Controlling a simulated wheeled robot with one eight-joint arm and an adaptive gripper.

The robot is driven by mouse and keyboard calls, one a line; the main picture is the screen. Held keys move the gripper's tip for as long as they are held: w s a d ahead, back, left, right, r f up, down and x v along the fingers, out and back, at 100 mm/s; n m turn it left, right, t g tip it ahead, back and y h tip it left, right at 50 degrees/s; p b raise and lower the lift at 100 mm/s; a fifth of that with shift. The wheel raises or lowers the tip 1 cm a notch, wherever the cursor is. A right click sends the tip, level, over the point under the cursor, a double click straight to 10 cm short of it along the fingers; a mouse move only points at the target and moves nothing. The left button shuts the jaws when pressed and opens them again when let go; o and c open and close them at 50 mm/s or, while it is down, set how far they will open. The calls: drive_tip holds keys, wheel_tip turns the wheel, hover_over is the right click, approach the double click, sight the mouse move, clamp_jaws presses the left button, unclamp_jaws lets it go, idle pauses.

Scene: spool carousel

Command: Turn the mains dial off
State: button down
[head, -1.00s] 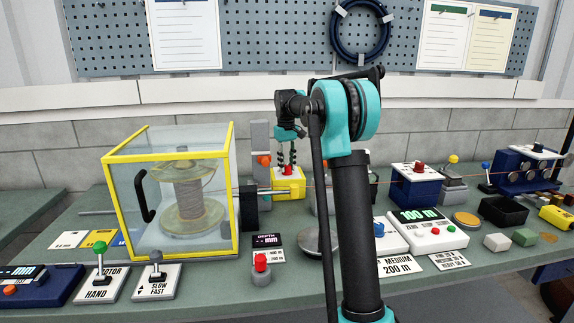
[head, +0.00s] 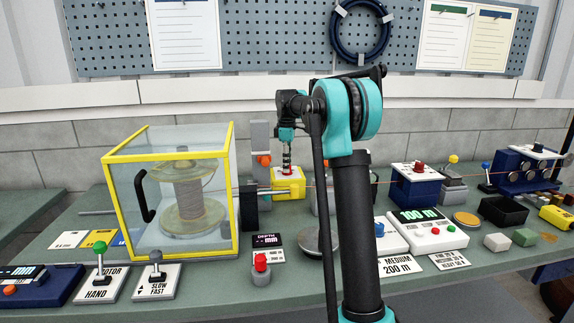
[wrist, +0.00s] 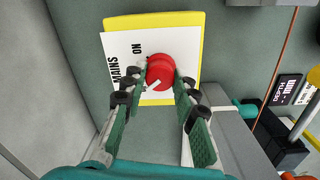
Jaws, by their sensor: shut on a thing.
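The mains dial is a red knob (wrist: 160,72) with a white mark, on a white plate (wrist: 124,52) lettered MAINS and ON, on top of a yellow box. In the wrist view the plate is turned sideways. In the head view my gripper (head: 287,168) points straight down onto the knob, which is mostly hidden.
A yellow-framed clear case (head: 170,258) with a spool inside stands to the left. An orange line (wrist: 278,60) runs past the box. A blue box with a red knob (head: 415,187) is farther right.

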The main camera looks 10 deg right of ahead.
drive_tip(key=shift+n, duration=0.6)
drive_tip(key=c, duration=1.2)
unclamp_jaws()
wheel_tip(320, 180, up, 12)
drive_tip(key=shift+s, duration=0.1)
